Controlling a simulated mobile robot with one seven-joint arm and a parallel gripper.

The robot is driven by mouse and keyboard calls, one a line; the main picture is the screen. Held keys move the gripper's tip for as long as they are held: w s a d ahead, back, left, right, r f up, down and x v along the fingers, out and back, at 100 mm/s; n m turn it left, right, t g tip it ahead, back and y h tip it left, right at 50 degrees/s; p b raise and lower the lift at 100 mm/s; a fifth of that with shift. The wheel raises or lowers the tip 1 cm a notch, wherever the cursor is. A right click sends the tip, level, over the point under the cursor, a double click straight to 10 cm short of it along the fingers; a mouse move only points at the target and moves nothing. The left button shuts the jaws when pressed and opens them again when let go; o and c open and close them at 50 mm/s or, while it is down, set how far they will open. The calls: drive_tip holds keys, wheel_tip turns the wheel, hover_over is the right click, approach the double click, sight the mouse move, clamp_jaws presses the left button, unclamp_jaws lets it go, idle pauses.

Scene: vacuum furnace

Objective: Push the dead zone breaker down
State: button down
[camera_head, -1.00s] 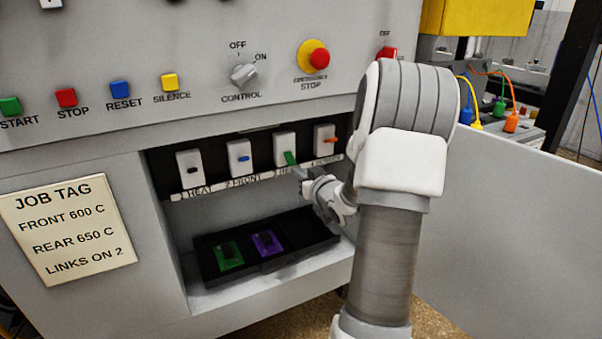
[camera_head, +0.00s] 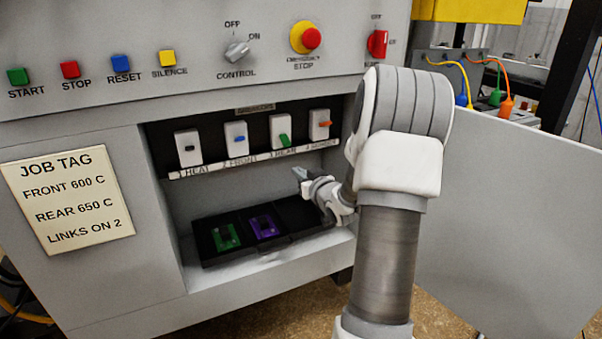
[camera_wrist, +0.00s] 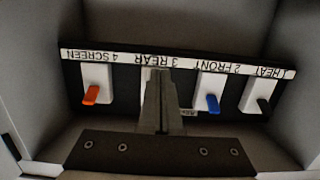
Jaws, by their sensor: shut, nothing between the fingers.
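Four breakers sit in a row in the recess: heat with a black lever (camera_head: 188,147), front with a blue lever (camera_head: 239,139), rear with a green lever (camera_head: 285,140), and screen with an orange lever (camera_head: 325,124). The green lever slants down, lower on its body than the others. My gripper (camera_head: 299,173) is shut and empty, just below the rear breaker and label strip, apart from the levers. In the wrist view, upside down, my gripper (camera_wrist: 160,75) covers most of the rear breaker and hides its lever; the orange (camera_wrist: 90,95) and blue (camera_wrist: 212,103) levers show. No breaker is marked dead.
A black tray (camera_head: 215,262) with green and purple pieces lies on the recess floor below my gripper. Above is the panel with buttons, control knob (camera_head: 237,51) and emergency stop (camera_head: 311,38). A job tag (camera_head: 68,198) hangs left; an open door panel (camera_head: 510,220) stands right.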

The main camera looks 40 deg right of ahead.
drive_tip(key=shift+s+f, duration=0.2)
drive_tip(key=shift+f, duration=0.05)
idle(0.6)
